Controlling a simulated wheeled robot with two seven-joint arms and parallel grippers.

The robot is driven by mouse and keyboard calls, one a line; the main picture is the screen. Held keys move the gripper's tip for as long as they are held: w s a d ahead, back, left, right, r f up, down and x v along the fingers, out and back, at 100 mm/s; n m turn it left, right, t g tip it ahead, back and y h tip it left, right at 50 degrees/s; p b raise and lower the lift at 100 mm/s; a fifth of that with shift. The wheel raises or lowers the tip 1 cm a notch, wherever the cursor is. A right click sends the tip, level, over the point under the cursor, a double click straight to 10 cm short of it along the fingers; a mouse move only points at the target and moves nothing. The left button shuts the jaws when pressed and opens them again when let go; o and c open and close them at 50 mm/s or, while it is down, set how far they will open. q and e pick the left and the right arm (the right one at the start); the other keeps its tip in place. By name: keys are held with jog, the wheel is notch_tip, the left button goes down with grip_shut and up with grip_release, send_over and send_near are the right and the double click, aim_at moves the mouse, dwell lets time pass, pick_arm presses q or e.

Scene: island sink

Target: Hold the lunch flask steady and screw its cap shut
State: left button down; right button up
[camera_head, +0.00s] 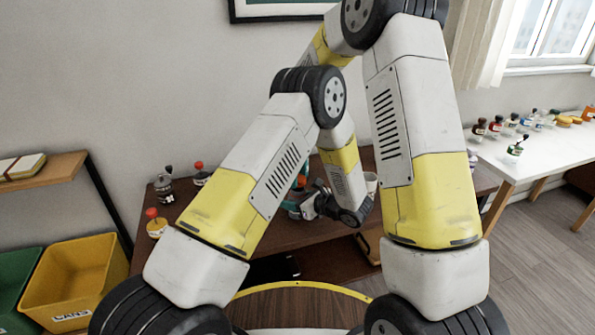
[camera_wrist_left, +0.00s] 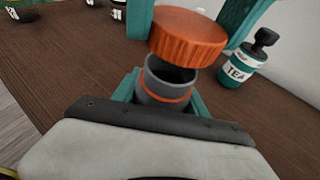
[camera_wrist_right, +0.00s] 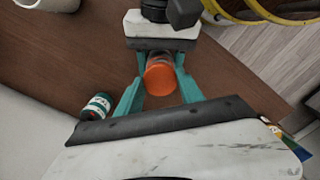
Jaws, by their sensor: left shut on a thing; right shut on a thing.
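In the left wrist view the lunch flask (camera_wrist_left: 166,88) is a dark grey cup with an orange ring, its open mouth facing up. My left gripper (camera_wrist_left: 165,98) is shut on its body, teal fingers at either side. The ribbed orange cap (camera_wrist_left: 188,36) is above the mouth, slightly to the right, with a visible gap at the front left. My right gripper (camera_wrist_right: 160,68) is shut on the cap, which also shows in the right wrist view (camera_wrist_right: 160,79). In the head view my arms hide most of the flask and cap.
A tea jar (camera_wrist_left: 237,64) with a dark knob stands beside the flask on the brown table (camera_wrist_left: 70,70). More jars (camera_head: 164,188) stand at the table's left. A white mug (camera_head: 371,182) is right of the grippers. A yellow bin (camera_head: 85,272) stands at the left.

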dwell(0.5)
jog(key=shift+f, duration=0.9)
jog(key=shift+f, duration=0.55)
jog(key=m, duration=0.3)
dwell(0.3)
jog(key=o, duration=1.3)
